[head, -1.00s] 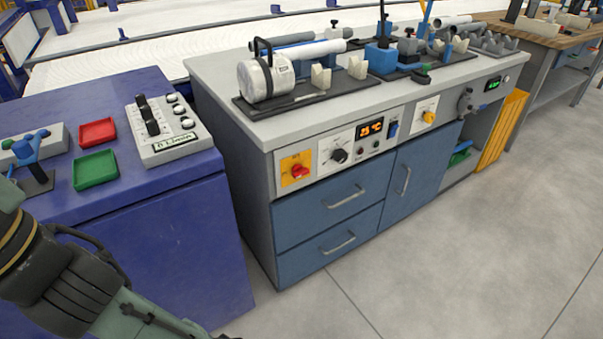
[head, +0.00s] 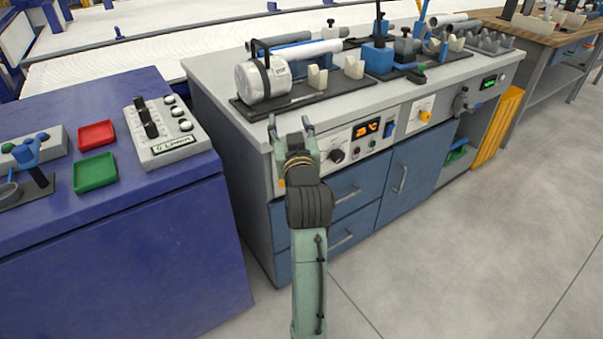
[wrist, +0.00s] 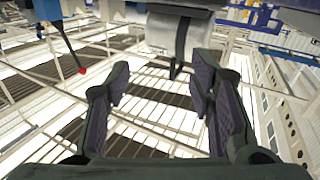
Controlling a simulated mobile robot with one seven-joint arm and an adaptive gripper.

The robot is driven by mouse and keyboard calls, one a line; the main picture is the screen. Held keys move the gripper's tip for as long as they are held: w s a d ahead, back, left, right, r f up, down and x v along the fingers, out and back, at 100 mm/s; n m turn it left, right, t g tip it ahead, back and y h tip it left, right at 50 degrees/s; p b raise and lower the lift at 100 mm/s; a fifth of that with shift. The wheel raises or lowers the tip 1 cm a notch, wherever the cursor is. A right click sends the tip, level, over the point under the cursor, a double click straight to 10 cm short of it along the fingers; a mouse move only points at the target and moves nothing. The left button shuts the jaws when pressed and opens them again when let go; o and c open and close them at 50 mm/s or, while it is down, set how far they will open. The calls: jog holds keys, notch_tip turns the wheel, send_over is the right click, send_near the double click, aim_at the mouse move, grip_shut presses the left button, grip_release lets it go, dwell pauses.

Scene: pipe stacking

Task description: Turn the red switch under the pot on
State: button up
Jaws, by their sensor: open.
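The pot (head: 263,80) is a white cylinder with a black strap, lying on a dark base on top of the grey bench. In the wrist view a white body with a black strap (wrist: 180,35), which looks like the pot, shows beyond my fingers. My gripper (head: 290,123) is raised in front of the bench's front edge, just below the pot, with its fingers apart and nothing between them. The red switch is hidden behind my gripper in the head view. Only a sliver of its yellow plate (head: 282,184) shows. The switch is not visible in the wrist view.
Blue drawers (head: 350,190) with handles lie below. A blue cabinet (head: 110,230) stands left across a narrow gap. The floor at right is clear.

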jog(key=shift+o, duration=0.6)
jog(key=w+d+f+g, duration=0.1)
jog(key=d+f+g, duration=0.1)
jog(key=d+f, duration=0.4)
notch_tip(320, 180, down, 3)
jog(key=shift+r, duration=0.1)
jog(key=shift+o, duration=0.4)
jog(key=shift+n+g+y, duration=0.5)
jog(key=shift+n+g, duration=0.1)
jog(key=shift+g, duration=0.2)
jog(key=f, duration=0.2)
jog(key=d+f, duration=0.1)
jog(key=f, duration=0.1)
jog(key=shift+s+d+f, duration=0.1)
jog(key=shift+f, duration=0.2)
jog(key=shift+s+d+f+n+y, duration=0.75)
jog(key=shift+s+f+n+y, duration=0.75)
jog(key=shift+s+f+y, duration=0.9)
jog(key=w+a+y+p, duration=0.1)
jog(key=w+a+p, duration=0.2)
jog(key=w+a, duration=0.3)
jog(key=shift+w+a+f, duration=0.15)
jog(key=shift+w+a, duration=0.15)
jog(key=shift+w, duration=1.2)
jog(key=shift+c, duration=0.2)
jog(key=c, duration=1.1)
